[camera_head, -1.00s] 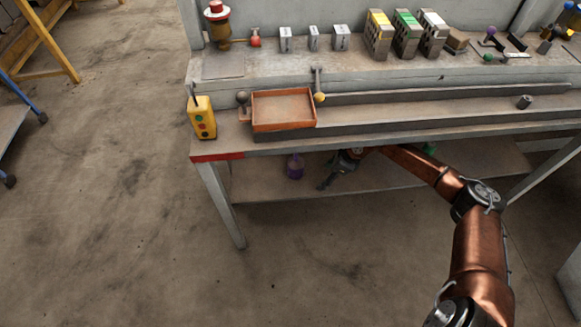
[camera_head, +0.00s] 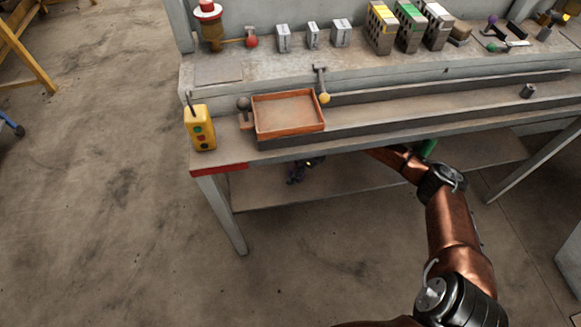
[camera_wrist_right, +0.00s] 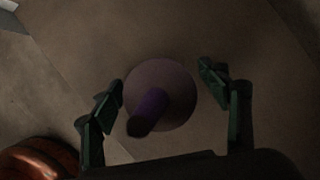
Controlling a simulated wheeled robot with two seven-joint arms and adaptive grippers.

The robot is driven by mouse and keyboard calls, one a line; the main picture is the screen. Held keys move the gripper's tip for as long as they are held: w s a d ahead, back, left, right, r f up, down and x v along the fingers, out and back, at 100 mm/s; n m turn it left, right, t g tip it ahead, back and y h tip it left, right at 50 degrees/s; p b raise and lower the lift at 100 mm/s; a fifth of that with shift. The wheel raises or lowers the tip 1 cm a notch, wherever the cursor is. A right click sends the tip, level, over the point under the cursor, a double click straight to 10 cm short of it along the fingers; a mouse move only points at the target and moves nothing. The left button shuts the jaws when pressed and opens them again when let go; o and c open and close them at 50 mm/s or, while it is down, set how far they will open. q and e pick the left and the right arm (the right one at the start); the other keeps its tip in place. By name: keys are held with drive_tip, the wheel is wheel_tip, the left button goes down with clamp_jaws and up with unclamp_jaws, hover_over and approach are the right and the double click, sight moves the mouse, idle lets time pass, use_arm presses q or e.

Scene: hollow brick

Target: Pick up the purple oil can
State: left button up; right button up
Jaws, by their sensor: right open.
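The purple oil can (camera_wrist_right: 165,92) shows in the right wrist view, seen from above with its dark spout tip toward the camera. It stands on the lower shelf of the workbench. My right gripper (camera_wrist_right: 165,88) is open, with one finger on each side of the can, and I see a gap on both sides. In the head view my right gripper (camera_head: 296,174) is a small dark shape under the bench, at the can's place. The can is mostly hidden there by the gripper. My left gripper is in neither view.
The workbench top (camera_head: 219,75) overhangs the lower shelf (camera_head: 345,183). On the bench are an orange tray (camera_head: 287,112), a yellow button box (camera_head: 200,128) and several hollow bricks (camera_head: 380,27). A green object (camera_head: 427,147) is beside my right arm under the bench. Open floor lies in front.

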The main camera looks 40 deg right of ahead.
drive_tip(key=shift+s+d, duration=0.15)
drive_tip(key=shift+c, duration=0.4)
drive_tip(key=c, duration=1.3)
drive_tip(key=shift+c, duration=0.4)
